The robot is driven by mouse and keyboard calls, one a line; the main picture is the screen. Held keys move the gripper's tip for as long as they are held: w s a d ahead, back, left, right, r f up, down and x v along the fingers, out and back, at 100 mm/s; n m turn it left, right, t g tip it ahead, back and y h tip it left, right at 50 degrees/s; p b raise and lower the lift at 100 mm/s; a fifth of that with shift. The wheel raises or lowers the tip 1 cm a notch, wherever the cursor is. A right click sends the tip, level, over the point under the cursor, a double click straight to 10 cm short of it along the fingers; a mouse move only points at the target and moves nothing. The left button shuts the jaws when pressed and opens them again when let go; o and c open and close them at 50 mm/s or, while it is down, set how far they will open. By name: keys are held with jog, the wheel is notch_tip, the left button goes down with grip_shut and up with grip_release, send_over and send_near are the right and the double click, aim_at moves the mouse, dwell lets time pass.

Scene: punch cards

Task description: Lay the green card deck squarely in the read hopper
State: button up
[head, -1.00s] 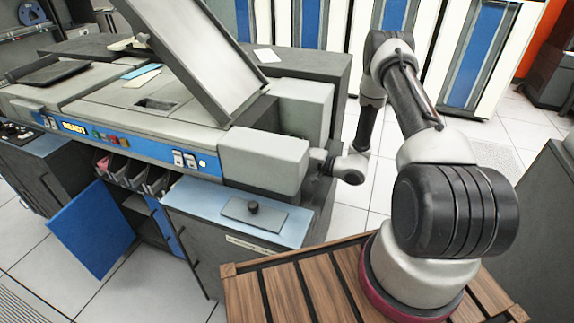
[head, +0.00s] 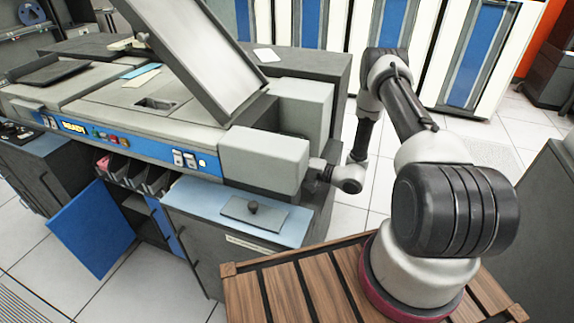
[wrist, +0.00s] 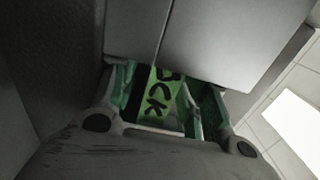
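The green card deck (wrist: 160,94) shows in the wrist view, with black letters on its light green face. My gripper (wrist: 163,103) has a finger at each side of it and looks closed on it. The far end of the deck passes out of sight behind a grey surface. In the head view my wrist (head: 346,178) is low at the right end of the card machine, beside its light grey end box (head: 264,158). The fingers and the deck are hidden there. I cannot make out the read hopper for certain.
The card machine (head: 120,148) has a raised slanted lid (head: 200,55). A flat dark plate with a knob (head: 253,213) lies on the blue-topped cabinet in front. In the wrist view grey panels stand close to the fingers. Tiled floor is open at the right.

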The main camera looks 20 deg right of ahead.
jog(key=shift+s+d+r, duration=0.15)
jog(key=shift+d, duration=0.1)
jog(key=v, duration=1.1)
jog(key=shift+s, duration=0.15)
jog(key=shift+d, duration=0.15)
jog(key=shift+d, duration=0.1)
